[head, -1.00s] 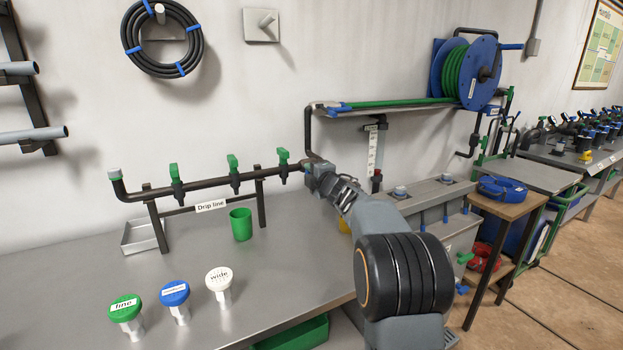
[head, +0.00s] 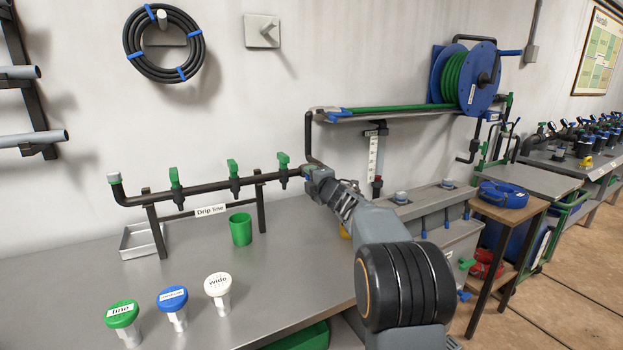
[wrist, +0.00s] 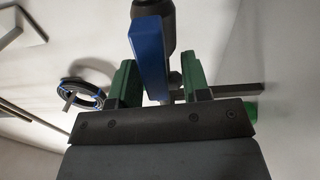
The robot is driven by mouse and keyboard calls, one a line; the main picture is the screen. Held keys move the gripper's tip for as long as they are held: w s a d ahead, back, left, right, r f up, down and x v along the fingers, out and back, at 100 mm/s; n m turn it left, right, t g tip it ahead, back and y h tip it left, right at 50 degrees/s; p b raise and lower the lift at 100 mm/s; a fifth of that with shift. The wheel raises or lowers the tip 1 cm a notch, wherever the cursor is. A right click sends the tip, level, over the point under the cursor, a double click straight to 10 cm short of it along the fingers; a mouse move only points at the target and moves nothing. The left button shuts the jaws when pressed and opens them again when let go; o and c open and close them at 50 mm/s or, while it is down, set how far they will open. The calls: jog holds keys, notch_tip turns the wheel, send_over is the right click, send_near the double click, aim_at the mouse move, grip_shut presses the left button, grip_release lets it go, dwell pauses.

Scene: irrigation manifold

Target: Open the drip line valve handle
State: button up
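The drip line (head: 210,187) is a dark pipe on a stand, with a "Drip line" label and three upright green handles (head: 233,166). My gripper (head: 309,172) is at the pipe's right end, and hides what lies there in the head view. In the wrist view a long blue handle (wrist: 149,55) runs from a dark body (wrist: 153,12) down between my two green fingers. The fingers are apart, one on each side of the handle. The handle is nearer the left finger, and a gap shows on its right. Whether the left finger touches it, I cannot tell.
Green, blue and white capped pieces (head: 171,299) stand at the bench front. A green cup (head: 240,229) and a metal tray (head: 140,240) are near the stand. A shelf (head: 395,115) with a hose reel (head: 465,78) is at the right. The bench middle is clear.

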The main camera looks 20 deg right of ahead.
jog(key=shift+o, duration=0.3)
jog(key=s+d, duration=0.1)
jog(key=s, duration=1.2)
jog(key=shift+s+d, duration=0.3)
jog(key=shift+s, duration=0.1)
jog(key=shift+r, duration=0.1)
jog(key=s+a+r+m+g+h+p, duration=0.3)
jog(key=s+r+m+g+h+p, duration=0.3)
jog(key=m+p, duration=0.6)
jog(key=s+a+f+m+g+y+p, duration=0.1)
jog(key=s+a+m+g+p, duration=0.3)
jog(key=s, duration=0.5)
jog(key=s+a+f+m+g+y+p, duration=0.2)
jog(key=s+a+m+g+y+p, duration=0.1)
jog(key=s+a, duration=0.4)
jog(key=s+m+g+p, duration=0.1)
jog(key=s+p, duration=0.1)
jog(key=s, duration=0.1)
jog(key=shift+s+a+f+p, duration=0.2)
jog(key=shift+a+f+p, duration=0.05)
jog(key=shift+a+p, duration=0.05)
